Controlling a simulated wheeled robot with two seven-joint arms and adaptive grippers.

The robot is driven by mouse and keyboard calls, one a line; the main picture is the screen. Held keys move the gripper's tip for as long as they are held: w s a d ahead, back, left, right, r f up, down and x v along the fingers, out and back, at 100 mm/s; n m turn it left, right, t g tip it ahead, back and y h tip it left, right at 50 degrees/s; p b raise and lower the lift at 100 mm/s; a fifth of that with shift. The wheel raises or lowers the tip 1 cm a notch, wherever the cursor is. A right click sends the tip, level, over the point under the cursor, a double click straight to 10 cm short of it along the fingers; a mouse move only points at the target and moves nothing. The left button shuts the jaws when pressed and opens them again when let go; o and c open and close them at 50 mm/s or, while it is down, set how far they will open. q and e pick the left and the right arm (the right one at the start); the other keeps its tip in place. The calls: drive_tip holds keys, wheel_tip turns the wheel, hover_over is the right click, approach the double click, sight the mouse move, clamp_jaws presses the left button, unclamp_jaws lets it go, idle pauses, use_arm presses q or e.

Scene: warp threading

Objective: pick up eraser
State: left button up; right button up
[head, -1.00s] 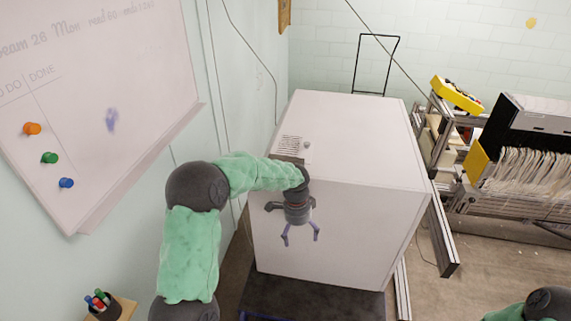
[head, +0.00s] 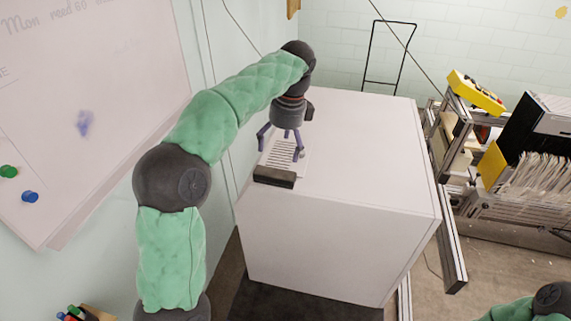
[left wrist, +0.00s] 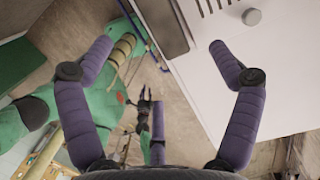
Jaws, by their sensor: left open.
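The eraser (head: 274,176) is a dark block lying on the white cabinet top, at its near left edge. A dark block with a pale edge, seemingly the eraser, shows at the top of the left wrist view (left wrist: 163,27). My left gripper (head: 281,146) is open and empty, pointing down above the cabinet top, just behind the eraser in the head view. In the left wrist view its spread fingers (left wrist: 160,45) lie to either side of and below the block, not touching it. Only a piece of my right arm shows at the lower right of the head view.
The white cabinet (head: 350,140) has a slotted panel with a knob beside the eraser; the rest of its top is clear. A whiteboard (head: 100,100) hangs at left. A metal-framed machine with a yellow part (head: 475,92) stands at right. A marker holder shows at lower left.

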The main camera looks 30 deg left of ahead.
sight(274, 175)
use_arm(q)
drive_tip(key=f, duration=0.2)
drive_tip(key=s+f, duration=0.1)
drive_tip(key=shift+a+f, duration=0.4)
drive_tip(key=shift+w+a+f, duration=0.1)
drive_tip(key=shift+w+f, duration=0.2)
drive_tip(key=shift+f, duration=0.25)
drive_tip(key=f, duration=0.3)
drive_tip(key=a+f+p, duration=0.1)
drive_tip(key=shift+s+f, duration=0.3)
drive_tip(key=shift+s, duration=0.05)
drive_tip(key=shift+w+f, duration=0.15)
drive_tip(key=shift+f, duration=0.05)
drive_tip(key=c, duration=1.3)
